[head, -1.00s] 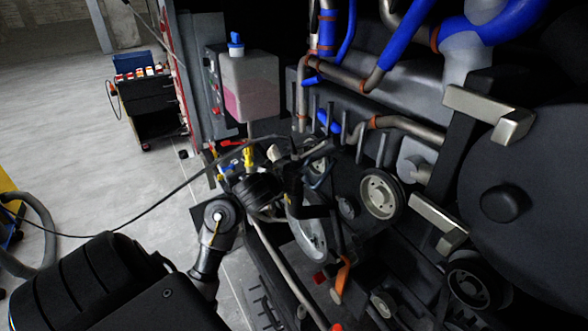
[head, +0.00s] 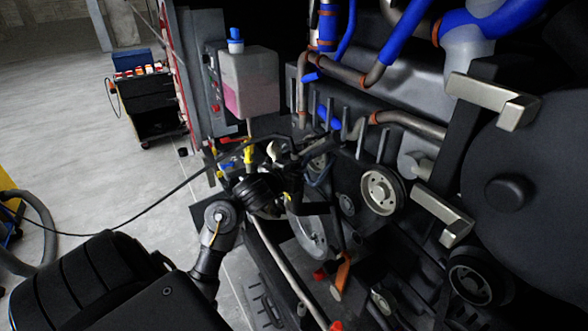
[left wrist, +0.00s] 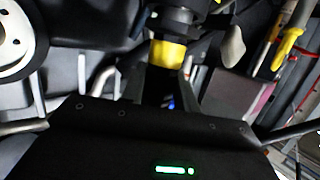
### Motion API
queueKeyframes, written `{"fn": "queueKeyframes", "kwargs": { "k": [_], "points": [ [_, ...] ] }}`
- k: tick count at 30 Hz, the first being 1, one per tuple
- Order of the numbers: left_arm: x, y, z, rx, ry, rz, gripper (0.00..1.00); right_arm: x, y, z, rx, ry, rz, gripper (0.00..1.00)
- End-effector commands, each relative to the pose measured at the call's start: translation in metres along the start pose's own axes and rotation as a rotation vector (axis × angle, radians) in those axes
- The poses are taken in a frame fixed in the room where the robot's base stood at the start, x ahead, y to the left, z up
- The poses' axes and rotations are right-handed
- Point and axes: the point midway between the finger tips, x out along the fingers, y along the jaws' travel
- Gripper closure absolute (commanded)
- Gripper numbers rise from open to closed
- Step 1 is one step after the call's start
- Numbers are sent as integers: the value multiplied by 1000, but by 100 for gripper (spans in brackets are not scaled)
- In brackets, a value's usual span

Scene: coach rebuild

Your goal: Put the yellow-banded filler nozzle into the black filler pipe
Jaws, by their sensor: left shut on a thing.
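My left gripper (head: 284,180) reaches into the engine bay from the lower left. The left wrist view shows its dark fingers (left wrist: 170,78) shut on the yellow-banded filler nozzle, whose yellow band (left wrist: 168,54) sits at the fingertips. In the head view only a small yellow patch (head: 287,197) shows beside the gripper, and dark parts blend together. A black ringed part (left wrist: 180,16) lies just beyond the band in the wrist view. I cannot tell whether it belongs to the nozzle or to the black filler pipe, or whether they touch. My right gripper is out of view.
A translucent tank (head: 248,82) with pink fluid and a blue cap stands behind the gripper. A yellow handle (head: 248,157) is close by on the left. A pulley (head: 381,191) and blue hoses (head: 405,30) crowd the right. The floor at left is open, with a tool cart (head: 142,100).

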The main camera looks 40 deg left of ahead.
Motion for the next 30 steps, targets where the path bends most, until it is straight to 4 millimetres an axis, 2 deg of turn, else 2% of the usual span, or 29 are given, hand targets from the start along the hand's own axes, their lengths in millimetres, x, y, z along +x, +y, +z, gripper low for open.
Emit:
{"fn": "queueKeyframes", "kwargs": {
  "k": [30],
  "points": [
    [4, 0, 14, 0, -3, 0, 100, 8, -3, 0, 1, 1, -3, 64]
  ]
}}
